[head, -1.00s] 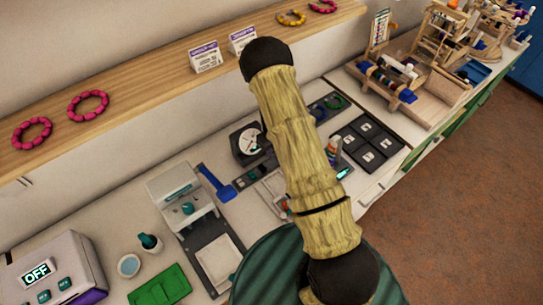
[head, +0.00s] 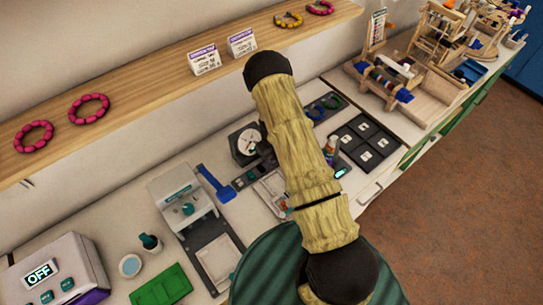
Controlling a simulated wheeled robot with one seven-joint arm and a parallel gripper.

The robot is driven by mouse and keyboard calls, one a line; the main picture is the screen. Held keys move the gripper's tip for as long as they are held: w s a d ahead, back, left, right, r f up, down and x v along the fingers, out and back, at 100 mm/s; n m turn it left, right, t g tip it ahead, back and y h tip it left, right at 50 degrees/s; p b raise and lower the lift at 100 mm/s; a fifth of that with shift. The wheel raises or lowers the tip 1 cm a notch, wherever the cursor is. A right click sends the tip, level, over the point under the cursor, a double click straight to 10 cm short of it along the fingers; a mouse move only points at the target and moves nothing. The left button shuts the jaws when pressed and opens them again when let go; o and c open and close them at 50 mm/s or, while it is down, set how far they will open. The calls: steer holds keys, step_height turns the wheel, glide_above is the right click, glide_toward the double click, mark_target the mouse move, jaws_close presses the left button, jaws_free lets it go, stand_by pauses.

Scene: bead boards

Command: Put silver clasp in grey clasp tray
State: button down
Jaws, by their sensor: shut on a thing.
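My arm crosses the middle of the head view, and my gripper is not visible, hidden behind or below the arm links. I cannot see the silver clasp. I cannot tell for sure which thing is the grey clasp tray. A small pale tray (head: 270,190) with something in it lies on the counter just left of my arm, partly covered by it. A dark grey base with a light panel (head: 219,257) lies further left and nearer.
A wooden shelf (head: 140,88) with bead bracelets and cards runs above the counter. A white press-like device (head: 183,200), a blue tool (head: 215,184), a green mat (head: 160,289), a round dial (head: 247,143) and a black sectioned tray (head: 364,143) crowd the counter. Wooden looms stand at right.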

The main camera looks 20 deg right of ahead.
mark_target(272, 159)
steer(key=shift+f+b, duration=0.3)
steer(key=shift+f, duration=0.1)
steer(key=shift+f, duration=0.25)
steer(key=c, duration=1.3)
jaws_free()
steer(key=shift+r, duration=0.1)
steer(key=shift+d, duration=0.1)
steer(key=shift+w+d+r+p, duration=0.1)
steer(key=shift+w+r+p, duration=0.1)
steer(key=shift+r+p, duration=0.5)
steer(key=shift+r+b, duration=0.4)
steer(key=shift+b, duration=0.25)
step_height(272, 159, up, 11)
steer(key=b, duration=0.3)
steer(key=shift+s+a, duration=0.2)
